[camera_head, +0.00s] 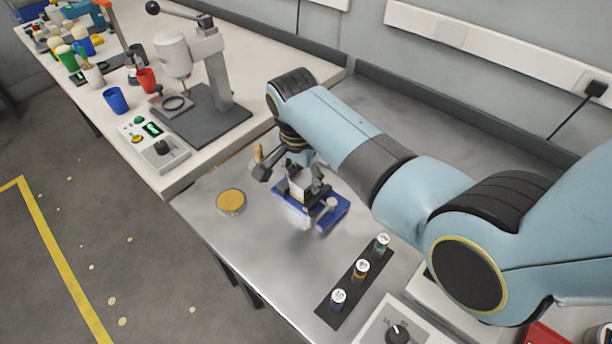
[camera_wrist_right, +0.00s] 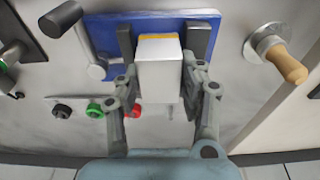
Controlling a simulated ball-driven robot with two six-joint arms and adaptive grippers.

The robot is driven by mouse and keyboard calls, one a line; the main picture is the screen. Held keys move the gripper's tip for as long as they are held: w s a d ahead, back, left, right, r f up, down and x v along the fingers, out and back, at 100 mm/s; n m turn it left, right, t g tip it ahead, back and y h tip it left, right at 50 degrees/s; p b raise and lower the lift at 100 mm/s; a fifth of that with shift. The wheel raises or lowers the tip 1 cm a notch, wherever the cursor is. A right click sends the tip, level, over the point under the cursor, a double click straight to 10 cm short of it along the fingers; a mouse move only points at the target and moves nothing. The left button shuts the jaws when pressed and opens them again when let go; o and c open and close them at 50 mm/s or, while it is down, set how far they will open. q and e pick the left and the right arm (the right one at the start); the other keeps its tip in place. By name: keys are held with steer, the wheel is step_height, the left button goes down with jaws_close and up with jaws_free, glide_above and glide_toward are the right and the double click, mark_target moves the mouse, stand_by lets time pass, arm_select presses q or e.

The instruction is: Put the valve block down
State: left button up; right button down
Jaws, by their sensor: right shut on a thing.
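The valve block is a small pale grey block (camera_head: 299,187) with a yellow strip at its far edge in the right wrist view (camera_wrist_right: 160,68). My right gripper (camera_head: 301,178) is shut on it, one finger on each side, and points down. The block is over a blue vise-like fixture (camera_head: 332,216), between two dark upright jaws in the right wrist view, where the blue base (camera_wrist_right: 104,32) shows behind it. I cannot tell whether the block touches the fixture, as its underside is hidden. My left gripper is not in view.
A wooden-handled part (camera_head: 258,154) stands beside the fixture. A dark strip with several labelled cylinders (camera_head: 360,270) lies at the front. A press (camera_head: 210,90) stands on the white bench behind.

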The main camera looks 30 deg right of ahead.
mark_target(301, 181)
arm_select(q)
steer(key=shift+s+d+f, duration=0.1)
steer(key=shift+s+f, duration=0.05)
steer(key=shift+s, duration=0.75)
arm_select(e)
steer(key=shift+f, duration=0.15)
steer(key=c, duration=1.2)
jaws_free()
steer(key=o, duration=0.4)
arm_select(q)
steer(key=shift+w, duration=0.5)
arm_select(e)
steer(key=shift+r, duration=0.35)
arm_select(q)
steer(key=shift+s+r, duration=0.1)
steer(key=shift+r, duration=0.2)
arm_select(e)
steer(key=r, duration=0.3)
steer(key=a+r, duration=0.1)
steer(key=r, duration=0.7)
steer(key=shift+s+a+r, duration=0.2)
steer(key=shift+s+r, duration=0.05)
